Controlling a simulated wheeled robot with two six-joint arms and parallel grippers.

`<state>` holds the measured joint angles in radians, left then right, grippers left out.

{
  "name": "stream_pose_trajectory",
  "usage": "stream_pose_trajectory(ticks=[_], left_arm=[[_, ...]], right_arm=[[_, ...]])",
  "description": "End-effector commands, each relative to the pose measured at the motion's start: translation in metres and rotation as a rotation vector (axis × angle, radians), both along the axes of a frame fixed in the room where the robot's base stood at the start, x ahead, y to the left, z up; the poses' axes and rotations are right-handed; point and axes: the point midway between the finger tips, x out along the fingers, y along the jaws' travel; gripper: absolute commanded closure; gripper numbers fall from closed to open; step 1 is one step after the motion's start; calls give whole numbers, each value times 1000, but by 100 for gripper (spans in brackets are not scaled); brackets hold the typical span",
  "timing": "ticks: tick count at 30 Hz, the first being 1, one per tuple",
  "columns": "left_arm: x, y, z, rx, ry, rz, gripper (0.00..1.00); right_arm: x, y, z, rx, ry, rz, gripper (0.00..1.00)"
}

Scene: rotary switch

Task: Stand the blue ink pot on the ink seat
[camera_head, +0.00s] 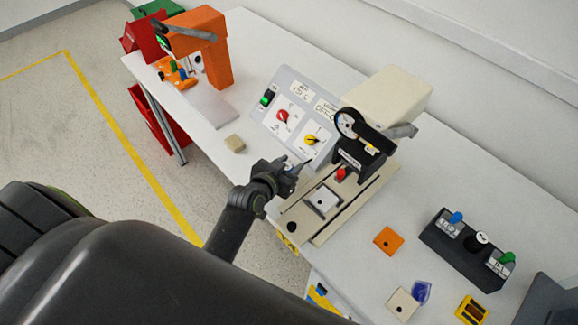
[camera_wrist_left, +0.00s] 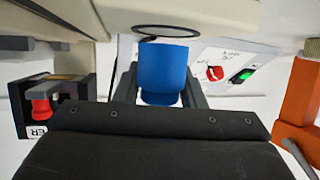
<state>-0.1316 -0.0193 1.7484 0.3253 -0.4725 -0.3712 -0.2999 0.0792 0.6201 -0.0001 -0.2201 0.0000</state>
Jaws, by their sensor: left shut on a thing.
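The blue ink pot (camera_wrist_left: 165,75) is between the fingers of my left gripper (camera_wrist_left: 163,90) in the left wrist view. In the head view my left gripper (camera_head: 290,170) is shut above the front of the beige machine base (camera_head: 322,232), and the pot is largely hidden there. A dark round mark (camera_head: 291,227) on the near end of the base looks like the ink seat. In the wrist view a dark ring (camera_wrist_left: 165,32) on a beige surface shows close to the pot's end, with a narrow visible gap. My right gripper is out of view.
A switch panel (camera_head: 283,116) with red and yellow knobs is behind the gripper. A black holder (camera_head: 468,250), an orange square (camera_head: 388,240) and a blue piece (camera_head: 421,292) lie to the right.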

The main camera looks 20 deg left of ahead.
Motion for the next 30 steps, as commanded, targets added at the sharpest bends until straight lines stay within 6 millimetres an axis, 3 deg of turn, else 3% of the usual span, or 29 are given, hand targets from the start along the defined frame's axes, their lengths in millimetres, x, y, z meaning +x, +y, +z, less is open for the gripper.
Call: stream_pose_trajectory(ticks=[14,15,19,30], left_arm=[[0,0,-12,1,-2,1,87],[0,0,-12,1,-2,1,61],[0,0,-11,1,-1,1,44],[0,0,-7,1,-2,1,42]], right_arm=[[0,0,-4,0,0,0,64],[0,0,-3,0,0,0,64],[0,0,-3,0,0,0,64],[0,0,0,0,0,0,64]])
